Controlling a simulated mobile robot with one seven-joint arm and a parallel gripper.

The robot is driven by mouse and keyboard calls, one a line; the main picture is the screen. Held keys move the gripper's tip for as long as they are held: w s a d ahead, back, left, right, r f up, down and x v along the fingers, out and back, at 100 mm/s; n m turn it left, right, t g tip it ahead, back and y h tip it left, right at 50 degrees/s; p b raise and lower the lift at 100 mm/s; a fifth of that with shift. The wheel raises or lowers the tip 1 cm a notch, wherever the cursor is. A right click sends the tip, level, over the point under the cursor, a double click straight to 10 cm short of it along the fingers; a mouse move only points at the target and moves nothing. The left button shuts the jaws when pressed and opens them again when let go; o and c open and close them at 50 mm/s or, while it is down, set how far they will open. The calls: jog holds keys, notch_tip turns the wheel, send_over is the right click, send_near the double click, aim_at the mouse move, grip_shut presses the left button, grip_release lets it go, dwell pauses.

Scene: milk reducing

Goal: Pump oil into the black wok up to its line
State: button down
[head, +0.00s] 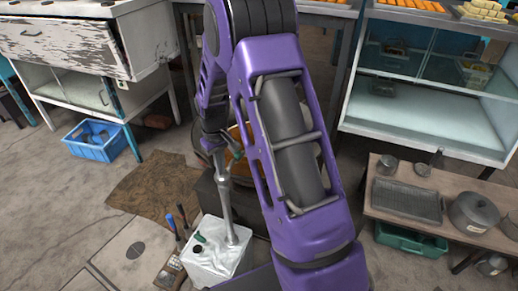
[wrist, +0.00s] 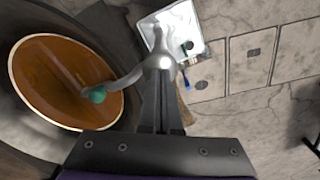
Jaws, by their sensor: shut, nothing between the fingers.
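The black wok (wrist: 22,48) is at the left of the wrist view, holding brown oil (wrist: 55,75). A pale ring borders the oil's visible edge. The pump (wrist: 184,28) rises from a white container (head: 212,262), and its curved spout with a green tip (wrist: 97,95) hangs over the oil. My gripper (wrist: 161,72) is shut and empty, its fingertips at the pump's head; I cannot tell whether they touch. In the head view my arm hides much of the wok, and some orange-brown oil (head: 238,138) shows behind it. No stream from the spout is visible.
Tools with blue and red handles (head: 178,222) stand left of the container. A brown mat (head: 152,186) and a blue crate (head: 96,141) lie farther left. A low wooden table (head: 395,218) with pots stands right, a green crate (head: 410,241) beneath.

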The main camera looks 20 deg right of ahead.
notch_tip(320, 180, up, 9)
jog(key=p, duration=0.5)
jog(key=shift+f+p, duration=0.15)
jog(key=shift+p, duration=0.25)
dwell(0.4)
jog(key=shift+f+b, duration=2.95)
jog(key=shift+f, duration=1.5)
notch_tip(320, 180, up, 9)
jog(key=p, duration=0.6)
jog(key=shift+r+p, duration=1.75)
jog(key=shift+r, duration=0.7)
